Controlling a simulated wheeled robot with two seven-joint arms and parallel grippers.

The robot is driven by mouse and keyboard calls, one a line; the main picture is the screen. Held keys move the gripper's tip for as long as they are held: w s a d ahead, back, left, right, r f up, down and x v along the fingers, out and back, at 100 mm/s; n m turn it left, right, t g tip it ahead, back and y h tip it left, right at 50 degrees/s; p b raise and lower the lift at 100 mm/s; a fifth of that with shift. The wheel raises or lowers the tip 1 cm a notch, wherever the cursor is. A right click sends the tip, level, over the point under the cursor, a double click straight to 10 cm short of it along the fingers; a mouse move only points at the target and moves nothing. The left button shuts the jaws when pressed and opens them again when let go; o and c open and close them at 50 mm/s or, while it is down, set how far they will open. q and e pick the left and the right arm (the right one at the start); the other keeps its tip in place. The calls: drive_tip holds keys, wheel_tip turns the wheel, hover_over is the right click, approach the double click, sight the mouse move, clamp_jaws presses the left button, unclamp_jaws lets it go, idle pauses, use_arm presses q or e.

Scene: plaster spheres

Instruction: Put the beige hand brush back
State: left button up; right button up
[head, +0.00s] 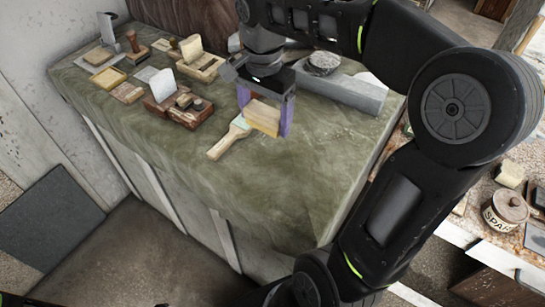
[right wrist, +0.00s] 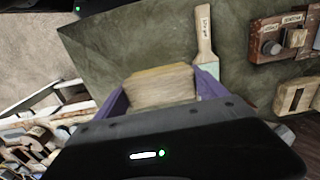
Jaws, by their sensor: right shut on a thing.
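The beige hand brush (head: 262,118) is a blocky, pale wooden-looking piece between the purple fingers of my right gripper (head: 267,122). In the right wrist view the brush (right wrist: 160,88) fills the space between the two fingers (right wrist: 160,95). My right gripper is shut on it, over the green-grey counter (head: 290,195). I cannot tell whether the brush touches the counter or hangs just above it. My left gripper is not in view.
A flat paintbrush (head: 230,138) lies close beside the held brush. Wooden holders and tools, including a red-brown rack (head: 187,112), stand left and behind. A grey stone block (head: 345,90) lies behind right. The counter's front is clear. A lidded pot (head: 505,210) stands far right.

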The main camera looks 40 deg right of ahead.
drive_tip(key=shift+w, duration=0.1)
drive_tip(key=shift+f, duration=0.1)
hover_over(266, 155)
drive_tip(key=shift+f, duration=3.05)
drive_tip(key=shift+f, duration=1.9)
